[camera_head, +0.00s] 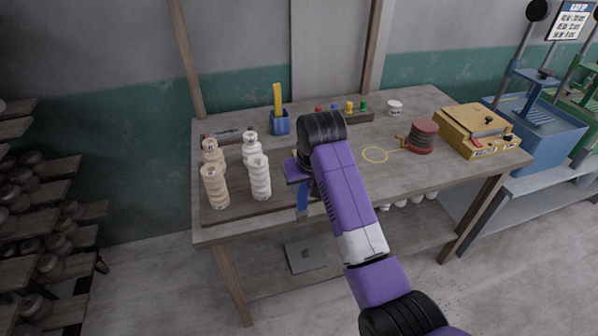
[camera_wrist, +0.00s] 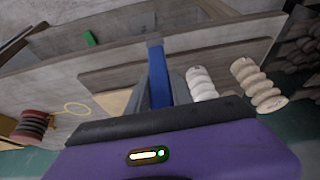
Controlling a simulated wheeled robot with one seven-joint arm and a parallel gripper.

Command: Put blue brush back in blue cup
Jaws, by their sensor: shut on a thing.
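The blue brush (camera_head: 302,197) is held in my gripper (camera_head: 299,180) and hangs down in front of the table's front part. In the wrist view the brush (camera_wrist: 157,75) shows as a blue strip between the two grey fingers (camera_wrist: 159,92), which are shut on it. The blue cup (camera_head: 279,123) stands upright at the back of the table, to the left of my arm, with a yellow brush (camera_head: 277,97) standing in it. My gripper is in front of the cup and apart from it. My arm hides part of the tabletop.
Stacked ribbed clay pieces (camera_head: 215,186) and white ones (camera_head: 259,177) stand on a board left of my gripper. A rack of coloured knobs (camera_head: 349,108), a white pot (camera_head: 394,107), a dark red reel (camera_head: 422,137) and a yellow box (camera_head: 477,131) are to the right.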

